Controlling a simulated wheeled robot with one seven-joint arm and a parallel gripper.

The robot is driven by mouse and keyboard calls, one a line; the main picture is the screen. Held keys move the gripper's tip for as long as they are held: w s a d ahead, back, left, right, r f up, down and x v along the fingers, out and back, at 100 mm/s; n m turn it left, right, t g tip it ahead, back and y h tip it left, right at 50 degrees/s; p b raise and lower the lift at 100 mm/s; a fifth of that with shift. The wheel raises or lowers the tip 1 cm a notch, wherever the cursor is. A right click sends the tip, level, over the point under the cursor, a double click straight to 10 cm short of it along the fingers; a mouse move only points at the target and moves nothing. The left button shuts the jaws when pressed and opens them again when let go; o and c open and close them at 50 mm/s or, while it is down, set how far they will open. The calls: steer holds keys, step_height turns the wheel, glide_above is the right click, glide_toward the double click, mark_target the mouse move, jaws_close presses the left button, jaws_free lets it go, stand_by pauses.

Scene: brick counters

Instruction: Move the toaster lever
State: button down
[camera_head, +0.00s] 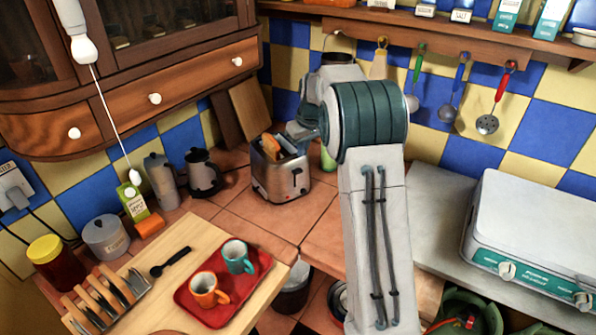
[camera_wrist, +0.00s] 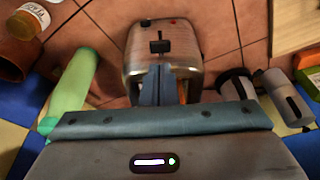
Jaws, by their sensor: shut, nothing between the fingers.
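The toaster (camera_head: 281,178) is a shiny metal box on the tiled counter. Bread shows at its top in the head view. Its black lever (camera_head: 296,176) is on the front end face, and it also shows in the wrist view (camera_wrist: 160,46) beside a vertical slot. My gripper (camera_wrist: 160,68) is shut and empty, its blue fingers pointing over the toaster top toward the lever end. The fingertips appear close to the lever, but I cannot tell whether they touch anything. In the head view, my arm reaches from the right and the fingertips are hard to make out.
A dark kettle (camera_head: 203,173) and a grey moka pot (camera_head: 162,181) stand left of the toaster. A green bottle (camera_wrist: 74,88) stands close to the other side. A red tray (camera_head: 224,291) with cups is in front. Utensils hang on the wall behind. The counter before the lever is clear.

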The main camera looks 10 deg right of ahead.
steer(key=shift+b+x, duration=1.55)
steer(key=shift+x, duration=1.9)
steer(key=s+f+b, duration=0.2)
steer(key=f+b, duration=0.1)
steer(key=s+d+f+b, duration=0.1)
steer(key=f+b, duration=0.1)
steer(key=shift+w, duration=0.1)
steer(key=w+a+r+b+v, duration=0.1)
steer(key=w+v, duration=0.2)
steer(key=v, duration=1)
glide_above(298, 171)
steer(key=s+d, duration=0.2)
steer(key=s, duration=0.5)
steer(key=shift+w+d+f, duration=0.15)
steer(key=shift+d, duration=0.05)
